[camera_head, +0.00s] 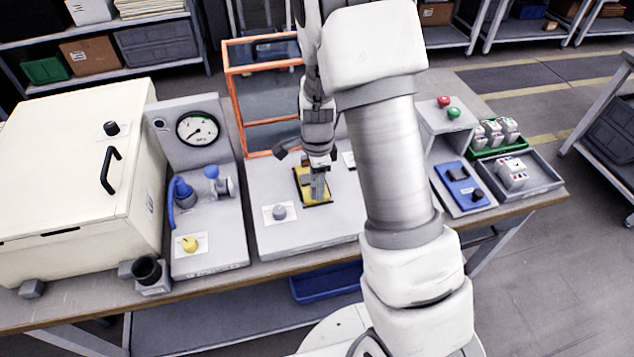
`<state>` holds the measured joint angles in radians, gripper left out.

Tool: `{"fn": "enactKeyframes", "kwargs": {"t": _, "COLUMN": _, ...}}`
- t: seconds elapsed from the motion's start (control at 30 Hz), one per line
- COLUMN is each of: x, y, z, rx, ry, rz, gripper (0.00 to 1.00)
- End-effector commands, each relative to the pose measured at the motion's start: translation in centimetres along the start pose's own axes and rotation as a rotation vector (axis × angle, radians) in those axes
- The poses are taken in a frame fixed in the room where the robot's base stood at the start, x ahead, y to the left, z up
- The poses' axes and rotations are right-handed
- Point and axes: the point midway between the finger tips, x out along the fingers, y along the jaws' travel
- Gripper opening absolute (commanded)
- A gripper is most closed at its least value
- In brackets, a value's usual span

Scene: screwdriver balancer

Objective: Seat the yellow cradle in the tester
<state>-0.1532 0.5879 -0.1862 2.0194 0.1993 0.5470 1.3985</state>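The yellow cradle (302,180) lies at a dark patch on the grey plate of the middle station, in front of an orange-framed guard (232,95). I take this station (275,235) to be the tester. My gripper (318,188) points down over the cradle, and its grey lower end overlaps the cradle in the picture. My gripper and arm hide part of the cradle. I cannot tell whether the fingers are shut on it or whether it is fully down in its place.
A grey knob (279,211) sits in front of the cradle. To the left stand a gauge panel (198,129) and a big cream box (70,165). To the right are a red and a green button (453,112), a blue fixture (458,187) and a grey tray (540,182).

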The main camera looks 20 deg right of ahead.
Motion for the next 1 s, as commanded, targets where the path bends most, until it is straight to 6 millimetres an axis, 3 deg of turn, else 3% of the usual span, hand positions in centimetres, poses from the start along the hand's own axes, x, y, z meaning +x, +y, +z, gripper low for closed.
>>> {"fn": "enactKeyframes", "kwargs": {"t": 0.27, "x": 0.1, "y": 0.1, "z": 0.0, "rx": 0.0, "ry": 0.0, "rz": 0.003, "gripper": 0.58}}
{"fn": "enactKeyframes", "kwargs": {"t": 0.43, "x": -1.3, "y": 0.0, "z": 0.1, "rx": -0.002, "ry": 0.0, "rz": -0.001, "gripper": 0.58}}
{"fn": "enactKeyframes", "kwargs": {"t": 1.0, "x": -14.3, "y": 0.0, "z": 0.0, "rx": -0.002, "ry": 0.0, "rz": -0.002, "gripper": 0.58}}
